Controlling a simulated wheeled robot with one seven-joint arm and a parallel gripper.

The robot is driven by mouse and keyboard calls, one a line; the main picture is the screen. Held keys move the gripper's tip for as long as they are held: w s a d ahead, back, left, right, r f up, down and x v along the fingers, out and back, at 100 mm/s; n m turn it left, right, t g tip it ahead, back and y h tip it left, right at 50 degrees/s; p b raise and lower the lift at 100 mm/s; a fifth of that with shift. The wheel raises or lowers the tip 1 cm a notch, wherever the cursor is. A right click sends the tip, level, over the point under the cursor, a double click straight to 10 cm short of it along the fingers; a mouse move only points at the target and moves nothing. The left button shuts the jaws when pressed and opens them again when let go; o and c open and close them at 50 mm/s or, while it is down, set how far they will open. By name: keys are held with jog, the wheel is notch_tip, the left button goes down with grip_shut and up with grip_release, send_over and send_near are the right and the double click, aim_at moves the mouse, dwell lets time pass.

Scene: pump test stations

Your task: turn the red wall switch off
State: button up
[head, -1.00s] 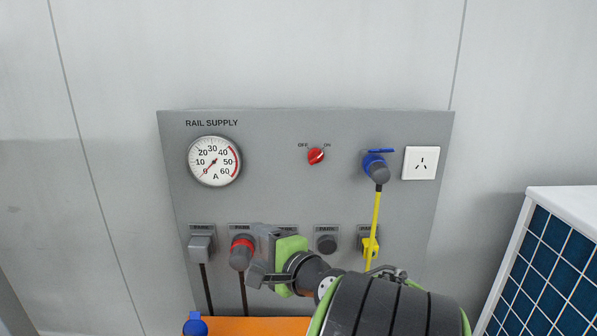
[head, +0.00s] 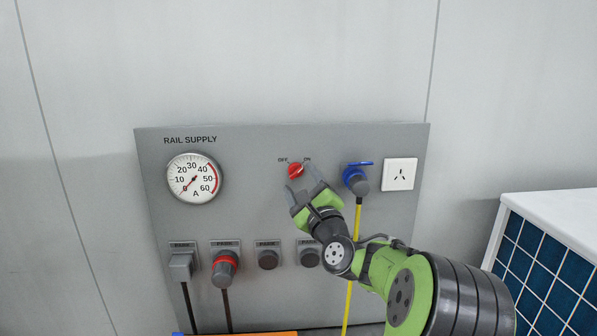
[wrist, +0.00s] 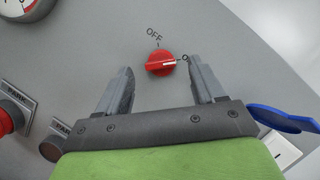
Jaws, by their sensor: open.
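The red wall switch (head: 295,170) is a round red knob on the grey RAIL SUPPLY panel (head: 250,150), with OFF at its upper left and ON at its upper right. In the wrist view the knob (wrist: 161,62) shows a white line pointing toward the ON label, which is partly hidden by a finger. My gripper (head: 304,189) is open and empty, just below and right of the knob in the head view. In the wrist view the knob lies ahead of my fingers (wrist: 161,82), between their lines, and they do not appear to touch it.
A blue plug (head: 356,178) with a yellow cable is close to the right of my gripper. A white socket (head: 399,174) is beyond it. A dial gauge (head: 194,178) is at the left. Capped and plugged sockets line the lower panel. The panel's upper middle is clear.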

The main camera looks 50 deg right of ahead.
aim_at(296, 172)
jog(key=x, duration=0.2)
jog(key=shift+w+d, duration=0.25)
jog(key=shift+w, duration=0.1)
jog(key=c, duration=1.1)
jog(key=shift+o, duration=0.2)
jog(key=shift+n, duration=0.4)
jog(key=n+y, duration=0.1)
jog(key=n, duration=0.1)
jog(key=n+y+p, duration=0.1)
jog(key=n, duration=0.1)
jog(key=shift+s+r+g+p, duration=0.1)
jog(key=shift+r+g+p, duration=0.05)
jog(key=shift+g+p, duration=0.15)
jog(key=n+g+y, duration=0.1)
jog(key=n, duration=0.4)
jog(key=shift+r+p, duration=0.1)
jog(key=shift+p, duration=0.3)
jog(key=n+g, duration=0.2)
jog(key=n, duration=0.1)
jog(key=shift+n+y, duration=0.3)
jog(key=shift+n, duration=0.1)
jog(key=n+g, duration=0.1)
jog(key=n, duration=0.2)
jog(key=shift+g, duration=0.3)
jog(key=shift+n, duration=0.3)
